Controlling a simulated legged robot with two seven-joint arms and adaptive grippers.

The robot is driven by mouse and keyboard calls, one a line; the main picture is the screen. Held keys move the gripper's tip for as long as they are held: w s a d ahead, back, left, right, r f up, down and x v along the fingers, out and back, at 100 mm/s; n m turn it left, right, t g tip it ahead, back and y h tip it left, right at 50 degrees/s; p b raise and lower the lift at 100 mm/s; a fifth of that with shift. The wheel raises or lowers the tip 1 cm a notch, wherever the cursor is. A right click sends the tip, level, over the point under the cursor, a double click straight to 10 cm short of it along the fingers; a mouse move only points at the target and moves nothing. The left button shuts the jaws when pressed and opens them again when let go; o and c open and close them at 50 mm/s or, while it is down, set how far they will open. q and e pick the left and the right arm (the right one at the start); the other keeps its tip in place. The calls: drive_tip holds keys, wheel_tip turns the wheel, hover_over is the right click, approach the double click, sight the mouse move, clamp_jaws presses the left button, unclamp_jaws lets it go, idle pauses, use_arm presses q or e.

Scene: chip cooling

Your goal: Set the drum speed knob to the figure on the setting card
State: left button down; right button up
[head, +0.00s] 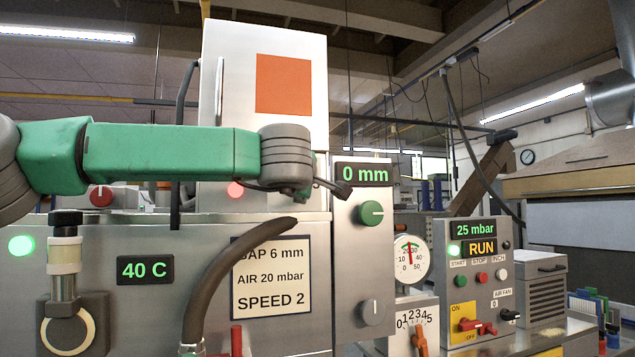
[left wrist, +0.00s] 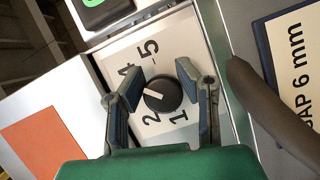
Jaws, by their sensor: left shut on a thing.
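In the left wrist view a round black knob (left wrist: 162,95) with a white pointer line sits on a white dial plate (left wrist: 190,40) marked 1, 2, 4 and 5. My left gripper (left wrist: 160,93) has one finger on each side and is shut on it. The pointer aims up-left in that picture, between 2 and 5; the left finger hides part of the scale, so I cannot tell the exact figure. In the head view my arm hides knob and fingers. The setting card (head: 275,293) reads AIR 20 mbar, SPEED 2, and GAP 6 mm partly covered. My right gripper is not in view.
A dark hose (head: 222,272) curves across the card's upper left corner. A green knob (head: 371,213) sits under a 0 mm display (head: 362,174). To the right stand a round gauge (head: 405,270) and a control box (head: 482,265) showing 25 mbar and RUN.

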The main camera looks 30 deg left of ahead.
use_arm(q)
drive_tip(key=c, duration=1.6)
unclamp_jaws()
drive_tip(key=shift+a+r, duration=0.25)
drive_tip(key=shift+a, duration=0.3)
drive_tip(key=o, duration=0.5)
drive_tip(key=shift+s+a, duration=0.15)
drive_tip(key=shift+a, duration=0.05)
drive_tip(key=shift+s+a+f, duration=0.1)
drive_tip(key=shift+a, duration=0.25)
drive_tip(key=shift+s+a, duration=0.1)
drive_tip(key=shift+a, duration=0.15)
drive_tip(key=shift+s+d, duration=0.25)
drive_tip(key=shift+d, duration=0.25)
drive_tip(key=v, duration=1.1)
drive_tip(key=shift+a, duration=0.25)
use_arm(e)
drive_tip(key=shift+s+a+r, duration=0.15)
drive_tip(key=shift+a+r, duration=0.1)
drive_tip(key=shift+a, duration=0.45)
use_arm(q)
drive_tip(key=shift+s+d, duration=0.1)
drive_tip(key=shift+s, duration=0.05)
drive_tip(key=shift+d, duration=0.1)
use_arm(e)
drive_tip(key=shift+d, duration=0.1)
